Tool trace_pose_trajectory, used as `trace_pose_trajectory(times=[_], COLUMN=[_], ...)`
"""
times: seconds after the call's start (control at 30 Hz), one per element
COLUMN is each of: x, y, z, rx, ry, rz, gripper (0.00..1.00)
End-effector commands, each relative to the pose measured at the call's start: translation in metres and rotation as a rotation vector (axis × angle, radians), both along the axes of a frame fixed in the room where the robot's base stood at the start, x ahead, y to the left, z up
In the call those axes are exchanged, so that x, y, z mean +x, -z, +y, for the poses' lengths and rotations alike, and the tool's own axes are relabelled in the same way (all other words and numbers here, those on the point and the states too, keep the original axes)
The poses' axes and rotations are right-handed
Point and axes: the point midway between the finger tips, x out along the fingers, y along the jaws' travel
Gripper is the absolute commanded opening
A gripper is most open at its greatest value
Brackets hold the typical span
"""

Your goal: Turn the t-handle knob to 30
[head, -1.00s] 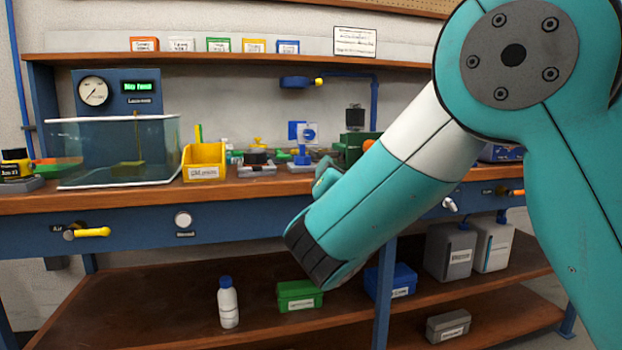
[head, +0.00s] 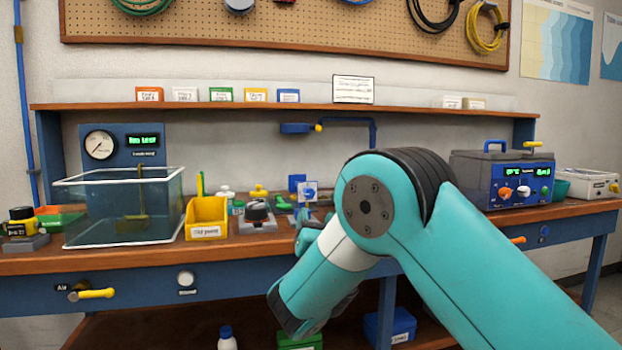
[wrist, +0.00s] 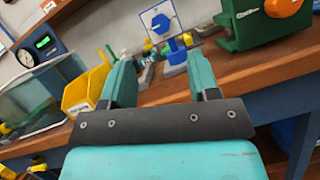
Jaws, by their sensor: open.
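A blue, six-sided knob-like part with a white bar on it (wrist: 161,22) stands against a white plate on a blue post, ahead of my gripper in the wrist view. It also shows small on the bench in the head view (head: 308,192). I cannot tell for sure that it is the t-handle knob, and its scale is too small to read. My gripper (wrist: 160,62) is open and empty, its two teal fingers pointing toward the bench, apart from the post. In the head view my own arm partly hides my gripper.
A yellow bin (head: 206,218) and a glass tank (head: 120,210) stand left on the bench. A black knob on a grey base (head: 258,212) is beside the bin. A green device with an orange knob (wrist: 285,6) stands close on the right. The bench's front edge lies below my fingers.

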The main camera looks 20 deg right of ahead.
Motion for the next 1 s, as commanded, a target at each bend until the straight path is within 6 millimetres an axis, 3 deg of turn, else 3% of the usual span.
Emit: trace_pose_trajectory(times=[0.2,0.5,0.9,0.93,1.0], x=[0.038,0.079,0.086,0.086,0.086], y=[-0.022,-0.033,-0.034,-0.034,-0.034], z=[-0.006,-0.01,-0.01,-0.01,-0.01], rx=[0.004,0.003,0.0,0.0,0.0], ry=[0.003,0.001,0.0,0.0,0.0], rz=[-0.003,-0.001,0.0,0.0,0.0], gripper=[0.55,0.55,0.55,0.53,0.37])
